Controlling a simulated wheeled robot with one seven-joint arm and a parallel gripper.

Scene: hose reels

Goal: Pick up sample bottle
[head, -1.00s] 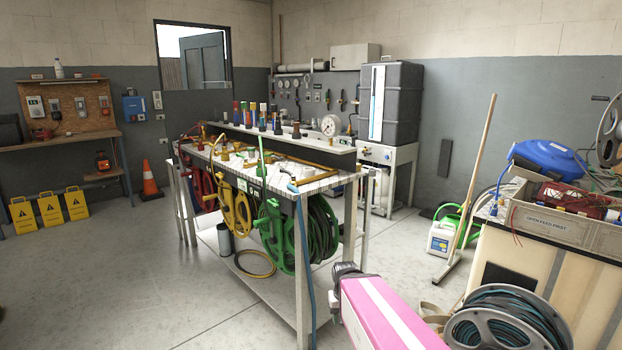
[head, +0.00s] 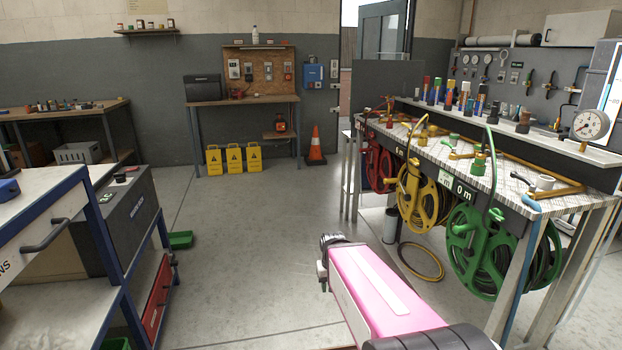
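A small white bottle (head: 255,35) stands upright on top of the pegboard at the back wall. Several small jars or bottles (head: 145,25) stand on a high wall shelf at the upper left. I cannot tell which of these, if any, is the sample bottle. My pink arm reaches in from the bottom of the head view and ends in a dark joint over the floor. I cannot make out gripper fingers or anything held.
A hose reel bench (head: 543,205) with red, yellow and green reels stands at right. A blue-framed workbench (head: 62,199) is at left. Yellow floor signs (head: 233,159) and an orange cone (head: 316,145) stand at the back. Floor (head: 265,215) between the benches is mostly clear.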

